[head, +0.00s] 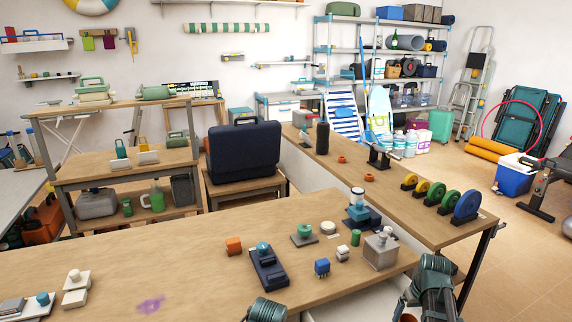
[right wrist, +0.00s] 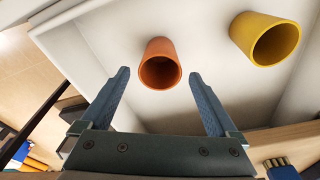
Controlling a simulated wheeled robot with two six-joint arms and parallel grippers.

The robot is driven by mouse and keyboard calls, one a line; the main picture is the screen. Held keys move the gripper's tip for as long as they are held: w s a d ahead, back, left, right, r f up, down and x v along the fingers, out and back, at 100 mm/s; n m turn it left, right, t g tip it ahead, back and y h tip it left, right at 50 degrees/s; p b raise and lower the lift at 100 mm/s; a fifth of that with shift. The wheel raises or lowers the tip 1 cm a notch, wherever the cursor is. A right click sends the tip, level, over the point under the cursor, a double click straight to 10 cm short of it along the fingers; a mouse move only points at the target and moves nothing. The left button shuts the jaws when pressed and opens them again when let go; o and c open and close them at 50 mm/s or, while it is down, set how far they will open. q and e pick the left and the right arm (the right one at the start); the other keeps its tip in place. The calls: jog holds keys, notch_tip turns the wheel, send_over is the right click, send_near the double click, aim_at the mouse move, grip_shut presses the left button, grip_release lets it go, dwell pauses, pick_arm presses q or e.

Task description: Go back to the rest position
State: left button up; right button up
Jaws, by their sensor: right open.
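My right gripper (right wrist: 158,75) is open in the right wrist view, its two dark fingers wide apart. An orange cup (right wrist: 160,66) shows beyond and between the fingertips, and I cannot tell how far off it is. Nothing is held between the fingers. In the head view only teal-grey parts of my arms show at the bottom edge. I do not see the fingers of either gripper there. My left gripper is out of sight.
The orange cup and a yellow cup (right wrist: 268,39) are in a white bin (right wrist: 85,40). A wooden worktop (head: 200,285) ahead holds a blue device (head: 268,268), a metal box (head: 380,250) and several small items. A side bench (head: 430,220) carries coloured discs. Tiled floor (head: 530,245) is open at right.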

jog(key=f+b, duration=0.1)
jog(key=f, duration=0.1)
jog(key=f+b, duration=0.4)
jog(key=shift+w+f, duration=0.15)
jog(key=shift+w, duration=0.25)
jog(key=shift+n, duration=0.4)
jog(key=r+p, duration=0.3)
jog(key=a+r+p, duration=0.1)
jog(key=r+p, duration=0.3)
jog(key=s+a+r+p, duration=0.1)
jog(key=r+p, duration=0.3)
jog(key=shift+a+r, duration=0.15)
jog(key=shift+r, duration=0.05)
